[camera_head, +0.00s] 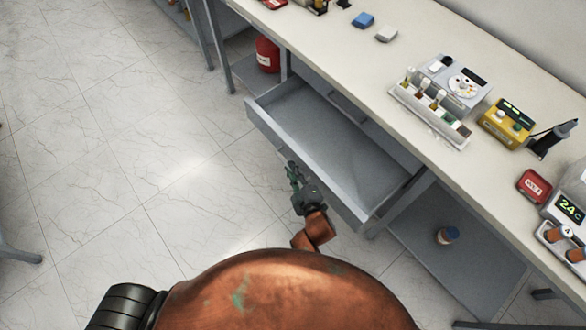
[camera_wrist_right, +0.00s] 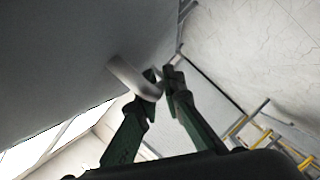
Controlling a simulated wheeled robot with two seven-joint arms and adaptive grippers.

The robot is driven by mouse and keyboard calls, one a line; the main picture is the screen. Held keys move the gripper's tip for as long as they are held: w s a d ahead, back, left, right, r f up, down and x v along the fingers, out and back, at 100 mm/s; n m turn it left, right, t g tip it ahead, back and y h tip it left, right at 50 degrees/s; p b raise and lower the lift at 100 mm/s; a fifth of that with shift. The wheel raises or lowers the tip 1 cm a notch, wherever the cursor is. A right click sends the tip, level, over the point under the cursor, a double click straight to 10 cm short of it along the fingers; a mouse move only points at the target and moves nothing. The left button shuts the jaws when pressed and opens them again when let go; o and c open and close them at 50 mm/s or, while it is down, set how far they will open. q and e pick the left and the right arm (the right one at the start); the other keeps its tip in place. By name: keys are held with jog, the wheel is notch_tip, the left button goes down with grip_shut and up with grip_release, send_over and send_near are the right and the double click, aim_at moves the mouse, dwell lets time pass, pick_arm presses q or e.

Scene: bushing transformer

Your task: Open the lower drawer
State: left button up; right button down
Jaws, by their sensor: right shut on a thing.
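A grey drawer (camera_head: 262,119) under the bench stands well out from it in the head view, and its inside looks empty. My right gripper (camera_head: 293,172) is at the outer side of the drawer front. In the right wrist view the drawer front is the large grey panel (camera_wrist_right: 70,60). A pale curved handle (camera_wrist_right: 128,77) stands out from it. The dark green fingers of my right gripper (camera_wrist_right: 160,80) are closed on the end of this handle. My left gripper is not in view.
The bench top (camera_head: 330,50) carries a vial rack (camera_head: 430,115), a yellow device (camera_head: 506,123) and other instruments. A red container (camera_head: 267,54) stands on a lower shelf. The tiled floor (camera_head: 150,130) at the left is mostly free.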

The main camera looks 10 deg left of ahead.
jog(key=c, duration=2.3)
grip_release()
jog(key=shift+d, duration=0.1)
jog(key=v, duration=1.2)
jog(key=shift+f, duration=0.1)
jog(key=shift+c, duration=0.2)
